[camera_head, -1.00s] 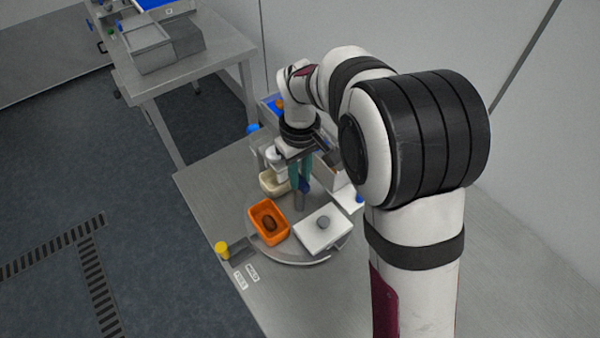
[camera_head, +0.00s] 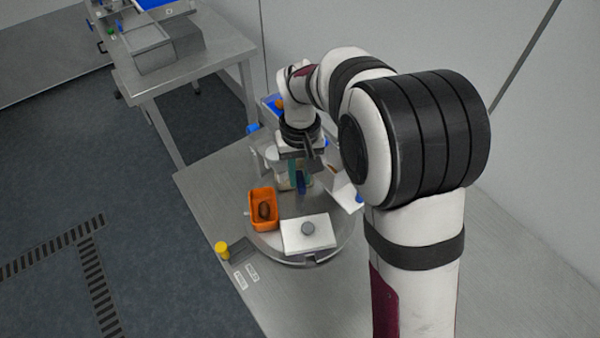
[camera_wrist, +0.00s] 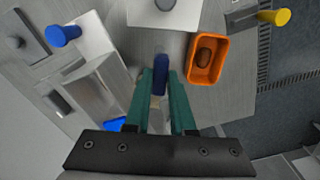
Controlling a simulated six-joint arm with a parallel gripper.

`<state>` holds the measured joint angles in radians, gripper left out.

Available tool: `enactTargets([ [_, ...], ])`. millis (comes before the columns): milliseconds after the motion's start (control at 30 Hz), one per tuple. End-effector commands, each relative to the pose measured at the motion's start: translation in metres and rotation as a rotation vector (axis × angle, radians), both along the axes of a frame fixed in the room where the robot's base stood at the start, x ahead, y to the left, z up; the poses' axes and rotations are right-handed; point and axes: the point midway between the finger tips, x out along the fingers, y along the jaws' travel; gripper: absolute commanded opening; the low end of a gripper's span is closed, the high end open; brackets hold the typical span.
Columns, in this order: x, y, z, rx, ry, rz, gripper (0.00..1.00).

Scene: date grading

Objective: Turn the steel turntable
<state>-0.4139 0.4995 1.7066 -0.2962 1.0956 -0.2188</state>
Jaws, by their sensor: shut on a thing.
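The steel turntable (camera_head: 290,208) is a round grey disc on the bench. An orange tray (camera_head: 253,222) with a brown date (camera_head: 264,211) inside stands on its left side. A white block (camera_head: 296,243) with a grey knob (camera_head: 308,228) stands at its front. My gripper (camera_head: 301,182) is over the back part of the disc, its green fingers pointing down. It is shut on a blue upright peg (camera_wrist: 160,66), which shows between the fingertips in the wrist view. The back of the disc is partly hidden by my arm.
A yellow knob (camera_head: 221,248) stands at the bench's left edge, near white labels (camera_head: 245,276). In the wrist view, a clear-sided box (camera_wrist: 92,88) and a blue knob (camera_wrist: 64,35) are left of the fingers. The bench's front right is clear.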

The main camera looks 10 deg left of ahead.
Motion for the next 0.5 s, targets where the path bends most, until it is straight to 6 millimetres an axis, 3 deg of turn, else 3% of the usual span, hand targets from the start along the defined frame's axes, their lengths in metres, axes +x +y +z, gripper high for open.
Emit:
enactTargets([
  [500, 0.0001, 0.0000, 0.0012, 0.001, -0.001, -0.259, 0.00],
])
